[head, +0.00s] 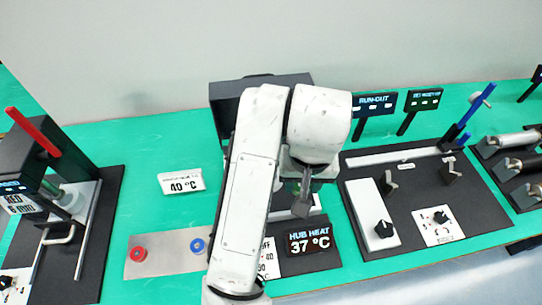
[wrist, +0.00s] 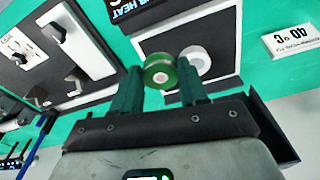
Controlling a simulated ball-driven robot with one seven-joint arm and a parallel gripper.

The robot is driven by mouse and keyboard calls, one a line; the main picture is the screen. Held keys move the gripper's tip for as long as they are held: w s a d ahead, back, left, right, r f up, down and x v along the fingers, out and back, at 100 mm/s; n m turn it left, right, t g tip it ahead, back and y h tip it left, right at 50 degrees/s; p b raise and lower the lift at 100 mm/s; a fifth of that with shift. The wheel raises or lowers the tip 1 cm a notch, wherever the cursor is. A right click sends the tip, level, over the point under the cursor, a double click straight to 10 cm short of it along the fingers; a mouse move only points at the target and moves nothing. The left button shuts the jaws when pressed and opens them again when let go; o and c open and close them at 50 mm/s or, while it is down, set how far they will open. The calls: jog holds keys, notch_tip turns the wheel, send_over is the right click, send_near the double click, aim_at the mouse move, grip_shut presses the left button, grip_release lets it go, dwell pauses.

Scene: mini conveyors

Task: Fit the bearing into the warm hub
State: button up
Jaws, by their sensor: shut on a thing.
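My gripper (wrist: 160,88) is shut on a round green-rimmed piece with a metallic centre, which looks like the bearing (wrist: 158,72). It holds this piece between its two dark green fingers. A pale grey round part, possibly the hub (wrist: 196,60), shows just right of the bearing in the wrist view; I cannot tell whether they touch. In the head view my gripper (head: 303,195) points down behind the hub heat display (head: 311,241), which reads 37 °C. My arm hides most of that station, and I cannot make out the bearing there.
A sign (head: 182,184) reads 40 °C. A metal plate (head: 168,266) with a red knob (head: 138,254) and a blue knob (head: 198,246) lies left of my arm. A press with a red lever (head: 33,132) stands far left. The run-out station (head: 460,205) is at right.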

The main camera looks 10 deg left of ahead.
jog(key=w+a+f+b, duration=0.1)
jog(key=w+a+f, duration=0.1)
jog(key=w+f, duration=0.1)
jog(key=w+a+f+b, duration=0.1)
jog(key=w+a+f, duration=0.2)
jog(key=w, duration=0.1)
jog(key=w+a+f+b, duration=0.1)
jog(key=w+a+f, duration=0.1)
jog(key=w, duration=0.1)
jog(key=shift+w+a+f, duration=0.25)
jog(key=shift+a+f, duration=0.1)
jog(key=shift+f, duration=0.05)
jog(key=shift+w+a+f, duration=0.2)
jog(key=shift+w+f, duration=0.1)
jog(key=shift+f, duration=0.4)
jog(key=shift+f+p, duration=0.55)
jog(key=shift+f, duration=0.8)
jog(key=shift+f, duration=0.6)
jog(key=o, duration=1.1)
jog(key=shift+o, duration=0.3)
jog(key=shift+s+a+f, duration=0.1)
